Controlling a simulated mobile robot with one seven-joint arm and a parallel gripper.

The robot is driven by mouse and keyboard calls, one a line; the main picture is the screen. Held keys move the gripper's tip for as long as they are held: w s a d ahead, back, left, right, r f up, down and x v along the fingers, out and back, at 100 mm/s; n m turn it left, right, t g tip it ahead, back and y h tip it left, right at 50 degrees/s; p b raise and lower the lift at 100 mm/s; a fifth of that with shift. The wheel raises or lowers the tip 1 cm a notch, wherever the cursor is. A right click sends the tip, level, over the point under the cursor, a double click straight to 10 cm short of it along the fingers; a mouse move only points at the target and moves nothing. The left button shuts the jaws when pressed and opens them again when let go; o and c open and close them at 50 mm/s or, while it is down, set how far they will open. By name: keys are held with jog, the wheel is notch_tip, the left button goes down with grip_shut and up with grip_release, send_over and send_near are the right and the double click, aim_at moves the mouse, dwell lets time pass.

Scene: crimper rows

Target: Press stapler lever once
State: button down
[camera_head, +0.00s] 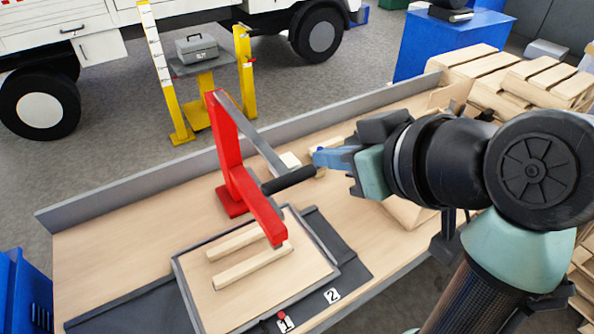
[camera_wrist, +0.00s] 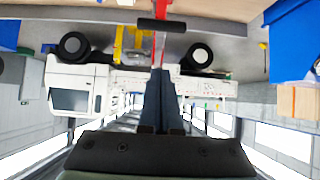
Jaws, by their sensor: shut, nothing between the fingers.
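The stapler (camera_head: 228,140) is a red upright frame with a red lower arm reaching over a framed wooden board. Its grey lever (camera_head: 250,133) slopes down from the top of the frame to a black handle (camera_head: 289,180). The lever is raised clear of the lower arm. My gripper (camera_head: 316,157) has blue fingers, shut and empty, at the handle's right end and looking slightly above it. In the wrist view, the black handle (camera_wrist: 161,25) lies crosswise beyond the shut fingertips (camera_wrist: 160,72), with a visible gap.
Two wooden strips (camera_head: 252,268) lie on the framed board (camera_head: 205,308), under the lower arm's end. Labels 1 and 2 (camera_head: 332,295) mark its front. A grey rail (camera_head: 130,195) runs along the bench's back. The bench's left side is clear.

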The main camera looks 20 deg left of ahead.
jog(key=p, duration=0.2)
send_near(283, 172)
notch_tip(283, 172, up, 2)
jog(key=w+a, duration=0.1)
jog(key=a, duration=0.1)
jog(key=shift+w+a+f+p, duration=0.15)
jog(key=shift+w+f+p, duration=0.05)
jog(key=shift+f, duration=0.55)
jog(key=shift+w+a+f+p, duration=0.15)
jog(key=shift+w+f, duration=0.1)
jog(key=shift+f, duration=0.5)
jog(key=shift+w+a+f+p, duration=0.15)
jog(key=shift+w+f+p, duration=0.05)
jog(key=shift+f, duration=0.55)
